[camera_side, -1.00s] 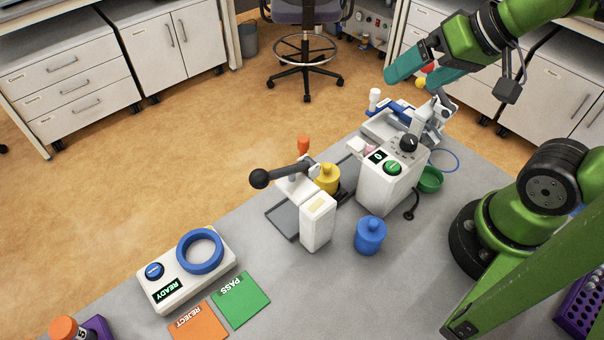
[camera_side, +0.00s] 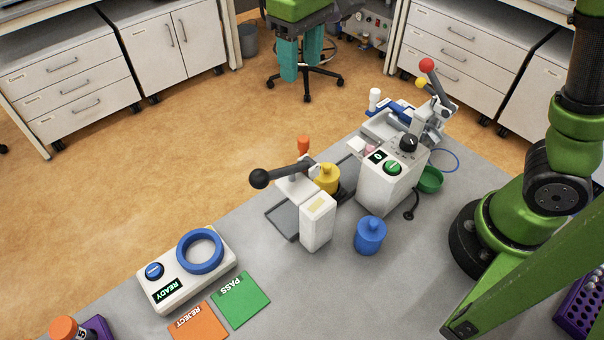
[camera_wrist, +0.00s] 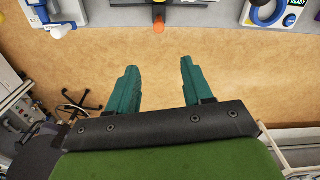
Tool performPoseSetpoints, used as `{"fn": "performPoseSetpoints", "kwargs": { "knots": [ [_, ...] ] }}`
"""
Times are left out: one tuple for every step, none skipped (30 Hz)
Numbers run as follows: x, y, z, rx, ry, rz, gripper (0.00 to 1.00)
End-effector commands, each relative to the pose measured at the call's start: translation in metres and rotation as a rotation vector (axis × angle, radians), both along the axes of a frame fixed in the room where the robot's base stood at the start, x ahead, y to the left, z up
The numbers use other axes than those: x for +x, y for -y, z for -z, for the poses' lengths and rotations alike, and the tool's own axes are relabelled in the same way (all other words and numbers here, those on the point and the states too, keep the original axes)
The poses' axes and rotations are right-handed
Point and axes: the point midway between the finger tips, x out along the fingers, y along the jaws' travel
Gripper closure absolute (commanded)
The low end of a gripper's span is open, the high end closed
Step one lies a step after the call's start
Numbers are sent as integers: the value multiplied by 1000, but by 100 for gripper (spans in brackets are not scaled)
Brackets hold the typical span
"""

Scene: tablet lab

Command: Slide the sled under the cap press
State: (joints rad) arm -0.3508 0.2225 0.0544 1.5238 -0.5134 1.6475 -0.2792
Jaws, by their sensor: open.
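The cap press is a white block (camera_side: 318,222) with a black lever ending in a round black knob (camera_side: 260,179), in the middle of the bench. A dark grey rail or tray (camera_side: 283,217) runs beneath it. An orange knob (camera_side: 303,144), perhaps the sled's handle, stands behind the press; it also shows in the wrist view (camera_wrist: 159,24). The sled's body is mostly hidden. A yellow lidded jar (camera_side: 327,180) stands right of the lever. My gripper (camera_side: 300,70) is open, empty, pointing down, high and beyond the bench's far edge; its teal fingers show in the wrist view (camera_wrist: 158,68).
A white control box (camera_side: 380,190) with a green button stands right of the press, near a blue jar (camera_side: 369,238). A READY box (camera_side: 188,280) with a blue ring and PASS (camera_side: 240,300) and REJECT (camera_side: 198,322) cards lie left. A lever device (camera_side: 435,115) stands back right.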

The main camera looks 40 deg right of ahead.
Motion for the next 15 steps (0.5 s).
{"fn": "performPoseSetpoints", "kwargs": {
  "knots": [
    [-2,1,-3,-2,-6,-1,49],
    [-4,2,-1,-5,-15,-2,49],
    [-5,2,1,-4,-23,-4,49],
    [-5,2,3,-5,-25,-6,49],
    [-5,2,6,-5,-24,-8,49],
    [-5,2,11,-6,-24,-7,49],
    [-5,2,15,-6,-24,-7,49],
    [-6,2,20,-5,-25,-6,49],
    [-6,2,28,-5,-26,-6,49],
    [-6,2,34,-6,-24,-6,49],
    [-6,2,41,-5,-26,-6,49],
    [-6,2,50,-5,-26,-7,49],
    [-6,3,56,-5,-26,-6,49],
    [-6,2,63,-5,-26,-5,49],
    [-6,2,72,-5,-26,-6,49]
  ]
}}
